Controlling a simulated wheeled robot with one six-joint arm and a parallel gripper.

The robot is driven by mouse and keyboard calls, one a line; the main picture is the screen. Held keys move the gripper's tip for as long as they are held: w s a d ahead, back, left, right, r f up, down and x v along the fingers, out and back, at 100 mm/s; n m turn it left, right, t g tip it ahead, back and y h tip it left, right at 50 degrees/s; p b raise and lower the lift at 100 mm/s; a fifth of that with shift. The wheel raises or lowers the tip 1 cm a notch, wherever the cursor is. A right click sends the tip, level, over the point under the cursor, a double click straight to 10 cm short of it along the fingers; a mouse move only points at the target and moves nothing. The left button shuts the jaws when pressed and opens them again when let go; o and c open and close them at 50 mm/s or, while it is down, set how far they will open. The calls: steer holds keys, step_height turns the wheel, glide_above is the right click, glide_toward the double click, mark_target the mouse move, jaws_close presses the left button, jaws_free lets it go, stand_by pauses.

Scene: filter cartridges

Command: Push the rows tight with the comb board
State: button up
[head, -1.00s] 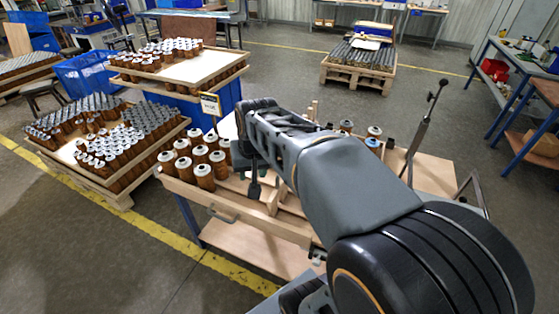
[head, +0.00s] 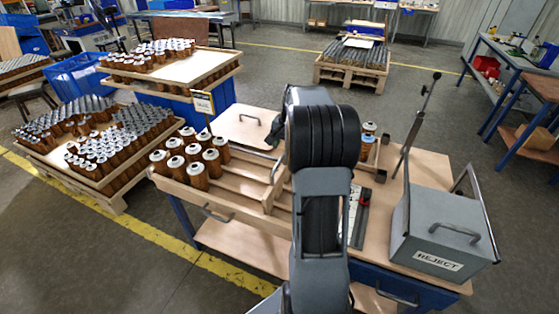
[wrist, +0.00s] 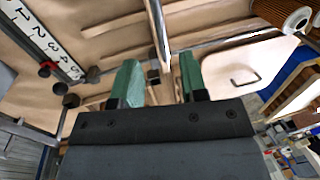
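Several brown cartridges with pale caps (head: 196,168) stand grouped at the left end of a wooden tray (head: 222,202) in the head view. A narrow wooden board (head: 277,188), probably the comb board, stands across the tray to their right, with a clear gap between. Its teeth cannot be made out. My gripper shows only partly in the head view, as a dark green piece behind my arm. In the wrist view my gripper (wrist: 158,82) has its two green fingers apart. A few cartridges (wrist: 298,18) show at upper right.
A grey REJECT box (head: 440,240) stands on the bench at right. A numbered strip (head: 357,215) lies near my arm. A loaded pallet (head: 100,140) is at left.

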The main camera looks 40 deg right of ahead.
mark_target(279, 162)
steer(key=f, duration=0.5)
steer(key=w+f, duration=0.1)
steer(key=f, duration=0.1)
steer(key=shift+w+a+f, duration=0.1)
steer(key=shift+a+f, duration=0.1)
steer(key=shift+a, duration=0.2)
jaws_close()
